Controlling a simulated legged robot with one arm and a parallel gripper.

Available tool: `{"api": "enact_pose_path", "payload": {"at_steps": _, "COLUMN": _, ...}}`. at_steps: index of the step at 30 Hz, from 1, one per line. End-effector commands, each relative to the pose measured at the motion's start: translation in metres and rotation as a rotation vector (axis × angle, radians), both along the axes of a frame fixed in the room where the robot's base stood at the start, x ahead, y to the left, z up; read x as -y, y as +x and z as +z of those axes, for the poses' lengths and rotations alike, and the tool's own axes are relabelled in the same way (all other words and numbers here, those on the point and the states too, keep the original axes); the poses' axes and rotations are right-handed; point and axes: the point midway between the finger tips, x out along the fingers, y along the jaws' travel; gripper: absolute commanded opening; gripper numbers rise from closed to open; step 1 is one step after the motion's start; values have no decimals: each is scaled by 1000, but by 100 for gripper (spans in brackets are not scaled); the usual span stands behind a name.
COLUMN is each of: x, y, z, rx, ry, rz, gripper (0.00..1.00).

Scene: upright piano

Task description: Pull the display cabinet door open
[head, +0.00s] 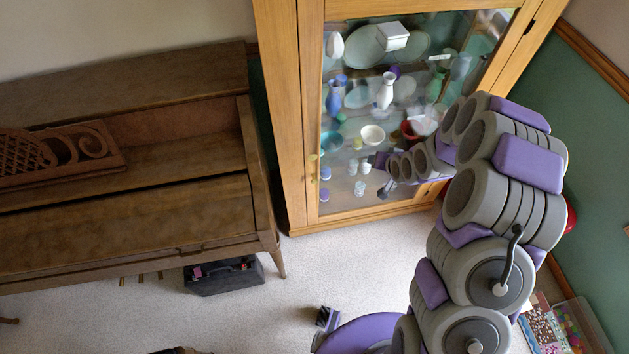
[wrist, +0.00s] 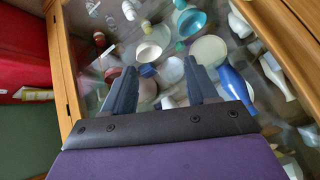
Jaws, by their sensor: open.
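The display cabinet (head: 280,110) stands upright with a wooden frame and a glass-panelled door (head: 309,110). The door looks shut, with crockery and vases behind the glass. A small yellowish fitting (head: 315,168) shows low on the door's left stile; I cannot tell if it is the handle. My gripper (head: 370,168) is in front of the lower glass, right of that fitting. In the wrist view my gripper (wrist: 159,66) has its two fingers apart with nothing held between them, pointing at the glass. Contact with the glass cannot be told. My arm hides the door's lower right.
A brown piano (head: 120,220) stands left of the cabinet. A dark case (head: 222,276) lies beneath it. Pale carpet (head: 310,265) is clear in front of the cabinet. Colourful boxes (head: 555,325) lie at the lower right by the green wall (head: 590,130).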

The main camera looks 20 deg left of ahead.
Motion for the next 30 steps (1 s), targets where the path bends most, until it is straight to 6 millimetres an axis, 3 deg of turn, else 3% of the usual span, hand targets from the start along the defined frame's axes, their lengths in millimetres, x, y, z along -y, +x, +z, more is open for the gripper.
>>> {"api": "enact_pose_path", "payload": {"at_steps": 3, "x": -22, "y": 5, "z": -36, "rx": 33, "ry": 84, "rz": 11, "gripper": 58}}
{"api": "enact_pose_path", "payload": {"at_steps": 10, "x": -56, "y": -1, "z": -94, "rx": 96, "ry": 268, "rz": 19, "gripper": 58}}
{"api": "enact_pose_path", "payload": {"at_steps": 19, "x": -84, "y": -42, "z": -159, "rx": 142, "ry": 523, "rz": 12, "gripper": 58}}
{"api": "enact_pose_path", "payload": {"at_steps": 24, "x": -89, "y": -75, "z": -183, "rx": 155, "ry": 661, "rz": 4, "gripper": 58}}
{"api": "enact_pose_path", "payload": {"at_steps": 30, "x": -88, "y": -102, "z": -195, "rx": 161, "ry": 765, "rz": -10, "gripper": 58}}
